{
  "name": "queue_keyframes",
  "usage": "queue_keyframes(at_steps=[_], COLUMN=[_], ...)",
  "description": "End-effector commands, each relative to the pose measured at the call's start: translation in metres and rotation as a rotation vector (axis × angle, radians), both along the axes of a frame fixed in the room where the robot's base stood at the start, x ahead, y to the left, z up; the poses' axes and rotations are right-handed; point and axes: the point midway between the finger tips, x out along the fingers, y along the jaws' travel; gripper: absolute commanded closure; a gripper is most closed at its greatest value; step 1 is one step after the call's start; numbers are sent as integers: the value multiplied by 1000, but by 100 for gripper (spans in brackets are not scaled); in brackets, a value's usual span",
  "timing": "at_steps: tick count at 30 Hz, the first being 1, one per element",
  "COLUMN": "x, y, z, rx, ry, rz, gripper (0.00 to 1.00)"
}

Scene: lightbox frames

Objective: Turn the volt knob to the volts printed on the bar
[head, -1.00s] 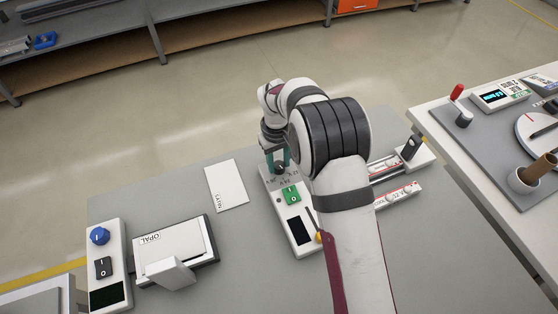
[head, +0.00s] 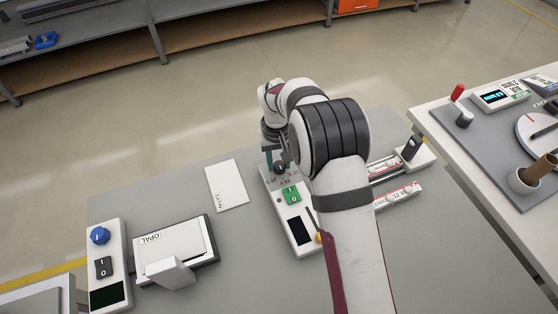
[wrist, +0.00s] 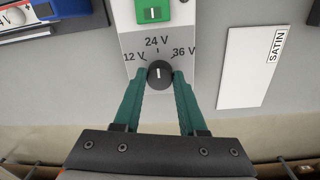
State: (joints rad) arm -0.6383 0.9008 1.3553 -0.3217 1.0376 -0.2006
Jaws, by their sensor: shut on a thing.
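The black volt knob (wrist: 159,75) sits on a white control box (head: 303,238), below the printed marks 12 V, 24 V and 36 V. Its white pointer line points up, about at the 24 V mark. My gripper (wrist: 160,77) is shut on the knob, with one green fingertip on each side; it also shows in the head view (head: 279,163). The light bar (head: 398,197) with printing lies to the right of the box, partly behind my arm. Its volt print is too small and cut off to read surely.
A green rocker switch (head: 291,195) is on the same box. A white card marked SATIN (head: 226,184) lies to the left. A box with a blue knob (head: 99,236) and the OPAL panel (head: 172,246) stand further left. A second table is at right.

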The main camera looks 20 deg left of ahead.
Motion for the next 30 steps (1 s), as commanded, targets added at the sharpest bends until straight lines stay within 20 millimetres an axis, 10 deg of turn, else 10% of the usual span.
queue_keyframes(at_steps=[1, 2, 7, 19, 30], x=[0, 0, 0, 0, -2], y=[0, 0, 0, 1, 4], z=[0, 0, 0, 15, 124], rx=[0, 0, 0, 2, 2], ry=[0, 0, 0, -2, -3], rz=[0, 0, 1, 0, 1], gripper=[100, 57, 29, 29, 29])
